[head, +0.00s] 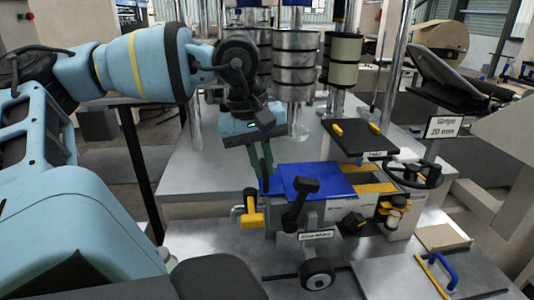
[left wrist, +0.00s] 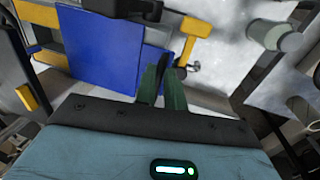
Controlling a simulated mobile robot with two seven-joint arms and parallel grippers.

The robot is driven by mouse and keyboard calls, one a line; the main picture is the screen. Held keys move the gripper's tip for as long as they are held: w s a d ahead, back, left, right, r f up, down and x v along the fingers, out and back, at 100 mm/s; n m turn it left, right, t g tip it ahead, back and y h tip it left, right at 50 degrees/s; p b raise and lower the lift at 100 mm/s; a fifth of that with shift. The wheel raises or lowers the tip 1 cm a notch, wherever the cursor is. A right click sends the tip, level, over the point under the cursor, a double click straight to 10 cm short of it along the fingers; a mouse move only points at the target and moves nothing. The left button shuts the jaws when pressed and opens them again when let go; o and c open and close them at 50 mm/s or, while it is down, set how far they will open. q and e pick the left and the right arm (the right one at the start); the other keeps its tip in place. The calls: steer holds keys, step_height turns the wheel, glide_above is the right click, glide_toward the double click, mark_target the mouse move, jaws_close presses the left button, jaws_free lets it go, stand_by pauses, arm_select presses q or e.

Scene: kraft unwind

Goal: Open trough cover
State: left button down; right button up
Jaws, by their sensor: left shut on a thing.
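The trough cover, a flat blue panel (head: 312,181), lies over the trough on the machine's front block. It also shows in the left wrist view (left wrist: 100,52). My left gripper (head: 263,178) reaches down from above at the cover's left edge. Its two green fingers (left wrist: 160,80) are close together, shut on the edge of the cover. The exact grip point is partly hidden by the fingers. My right gripper is not in either view.
A black lever (head: 300,203) stands in front of the cover, and a yellow-handled valve (head: 252,212) is at its left. A black panel with yellow tabs (head: 358,138) is behind. A handwheel (head: 414,173) is at the right. Metal rollers (head: 294,65) stand at the back.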

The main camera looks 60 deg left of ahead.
arm_select(q)
steer(key=shift+w+d, duration=0.15)
steer(key=shift+w, duration=0.25)
steer(key=c, duration=1.5)
jaws_free()
steer(key=shift+s, duration=0.1)
step_height(320, 180, up, 8)
steer(key=s, duration=0.1)
steer(key=shift+s+a, duration=0.2)
steer(key=shift+a, duration=0.2)
steer(key=shift+f, duration=0.15)
